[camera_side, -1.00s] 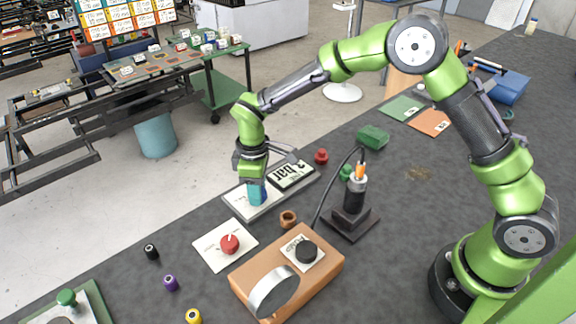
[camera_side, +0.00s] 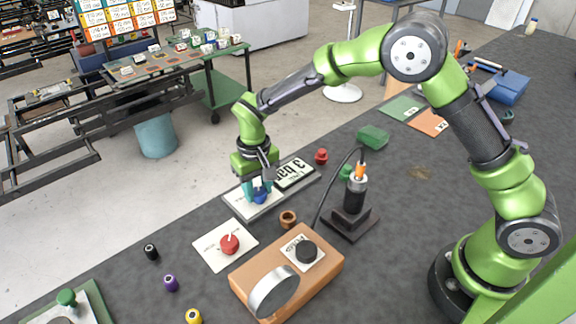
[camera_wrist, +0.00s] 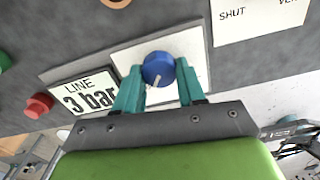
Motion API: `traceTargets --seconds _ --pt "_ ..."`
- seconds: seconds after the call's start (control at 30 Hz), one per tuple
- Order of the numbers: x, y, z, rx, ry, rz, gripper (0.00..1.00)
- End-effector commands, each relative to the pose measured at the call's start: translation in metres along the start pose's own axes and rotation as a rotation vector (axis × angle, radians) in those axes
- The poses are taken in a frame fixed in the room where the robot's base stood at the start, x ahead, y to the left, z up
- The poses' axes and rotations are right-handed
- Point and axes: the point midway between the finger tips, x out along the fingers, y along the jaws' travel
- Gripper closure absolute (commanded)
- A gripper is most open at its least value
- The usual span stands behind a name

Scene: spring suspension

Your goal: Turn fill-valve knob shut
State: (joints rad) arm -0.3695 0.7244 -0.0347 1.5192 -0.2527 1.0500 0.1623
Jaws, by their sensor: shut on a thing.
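A round blue knob (camera_wrist: 158,67) with a white pointer mark sits on a white panel (camera_wrist: 203,47) beside the "LINE 3 bar" label (camera_wrist: 88,95). My gripper (camera_wrist: 159,69) has its teal fingers on either side of this knob, shut on it. In the side view the knob (camera_side: 262,196) shows low between the fingers of my gripper (camera_side: 257,192), which points down at the panel. Its pointer aims toward the bottom of the wrist view. Lettering on the white panel is mostly hidden or too small to read.
A white plate with a red knob (camera_side: 229,243) lies nearer the camera. A brown box (camera_side: 320,279) carries a black knob and a round gauge. A brown ring (camera_side: 288,218), a red piece (camera_side: 321,156) and a black stand (camera_side: 350,222) are close by.

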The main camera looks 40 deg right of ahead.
Motion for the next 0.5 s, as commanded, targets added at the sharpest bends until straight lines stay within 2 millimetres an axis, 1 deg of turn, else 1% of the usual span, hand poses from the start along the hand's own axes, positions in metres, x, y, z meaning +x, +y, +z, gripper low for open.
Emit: traceTargets --seconds 0.2,0.5 --pt "-0.0001 0.0005 0.0009 0.079 -0.003 0.001 0.91" --pt "0.0 0.0004 0.0011 0.108 -0.003 0.001 0.91"
